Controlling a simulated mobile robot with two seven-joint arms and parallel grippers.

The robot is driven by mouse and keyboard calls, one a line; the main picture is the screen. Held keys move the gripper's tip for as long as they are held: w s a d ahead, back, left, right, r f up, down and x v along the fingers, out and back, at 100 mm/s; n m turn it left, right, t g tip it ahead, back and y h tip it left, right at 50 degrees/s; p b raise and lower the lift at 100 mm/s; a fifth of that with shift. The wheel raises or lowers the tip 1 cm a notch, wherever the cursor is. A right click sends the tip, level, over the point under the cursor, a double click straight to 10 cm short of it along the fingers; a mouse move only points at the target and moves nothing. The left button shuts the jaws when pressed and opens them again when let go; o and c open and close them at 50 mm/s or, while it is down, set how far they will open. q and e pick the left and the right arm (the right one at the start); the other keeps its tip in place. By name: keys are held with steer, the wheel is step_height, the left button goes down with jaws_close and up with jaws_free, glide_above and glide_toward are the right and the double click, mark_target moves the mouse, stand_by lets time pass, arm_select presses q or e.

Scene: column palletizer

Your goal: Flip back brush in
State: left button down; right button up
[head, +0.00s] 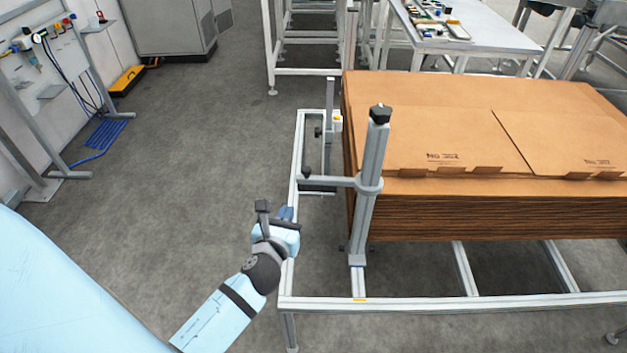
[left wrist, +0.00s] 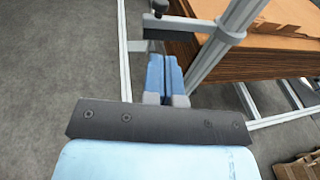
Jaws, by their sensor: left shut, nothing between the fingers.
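A front upright metal post (head: 369,190) with a black cap stands at the near left corner of the cardboard stack. A grey horizontal bar (head: 328,181) reaches left from it and ends near a black knob (head: 305,172). In the left wrist view the bar (left wrist: 200,27) has a dark underside; I cannot tell whether this is a brush. A second post (head: 330,105) stands farther back. My left gripper (head: 288,213) is shut and empty, below and left of the bar. Its blue fingers (left wrist: 165,75) lie together, apart from the bar. My right gripper is not in view.
Brown flat cardboard stacks (head: 450,130) fill the right side, above a metal frame (head: 440,302). The frame's left rail (head: 296,150) runs close beside my left gripper. Grey floor (head: 190,150) on the left is open. A white table (head: 480,38) stands at the back.

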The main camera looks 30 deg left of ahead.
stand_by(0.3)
arm_select(q)
glide_toward(305, 173)
steer(key=x, duration=0.7)
steer(key=shift+w+f+p, duration=0.1)
steer(key=shift+w+p, duration=0.15)
steer(key=shift+p, duration=0.05)
steer(key=shift+a, duration=0.1)
